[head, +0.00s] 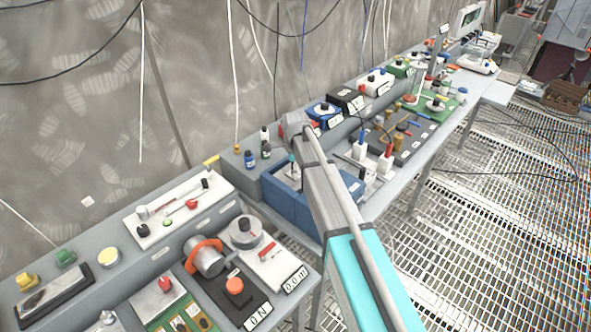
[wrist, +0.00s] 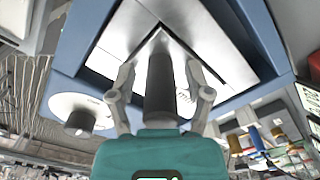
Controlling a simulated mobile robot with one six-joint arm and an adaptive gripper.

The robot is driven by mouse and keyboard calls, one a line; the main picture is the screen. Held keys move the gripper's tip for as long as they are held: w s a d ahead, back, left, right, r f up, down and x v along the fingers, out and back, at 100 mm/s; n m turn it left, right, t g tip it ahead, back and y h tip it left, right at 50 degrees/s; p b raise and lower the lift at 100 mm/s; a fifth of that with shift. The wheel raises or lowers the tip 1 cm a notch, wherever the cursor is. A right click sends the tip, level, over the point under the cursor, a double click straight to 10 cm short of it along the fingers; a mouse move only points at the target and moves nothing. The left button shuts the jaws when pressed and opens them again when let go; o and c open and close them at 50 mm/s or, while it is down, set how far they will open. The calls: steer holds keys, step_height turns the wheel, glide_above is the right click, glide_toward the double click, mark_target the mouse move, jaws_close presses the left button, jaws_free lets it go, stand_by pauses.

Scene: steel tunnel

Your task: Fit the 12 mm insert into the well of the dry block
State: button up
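The dry block is a blue housing (head: 268,190) with a bright steel top, below the end of my arm in the head view. Its blue rim (wrist: 258,30) and steel plate (wrist: 205,35) fill the upper wrist view. My gripper (wrist: 160,75) points at the plate with its two fingers spread. A dark grey cylinder (wrist: 160,88), perhaps the insert, stands between the fingers with a gap on both sides. I cannot tell whether its far end is in a well. In the head view my gripper (head: 293,170) is small and partly covered by my arm.
A grey bench carries a panel with an orange ring clamp (head: 205,256) and dials (head: 246,232) nearer me. Small bottles (head: 250,158) stand behind the blue housing. Red and blue plugs (head: 386,158) and more boxes lie beyond it. The grated floor (head: 470,220) at right is mostly clear.

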steer(key=shift+r, duration=0.1)
stand_by(0.3)
step_height(320, 180, up, 12)
steer(key=p, duration=1.2)
stand_by(0.9)
steer(key=s+d+n, duration=1.6)
steer(key=s+d, duration=0.7)
steer(key=d, duration=0.1)
steer(key=shift+s+d+n, duration=0.3)
steer(key=shift+s+d, duration=0.05)
steer(key=shift+s, duration=0.05)
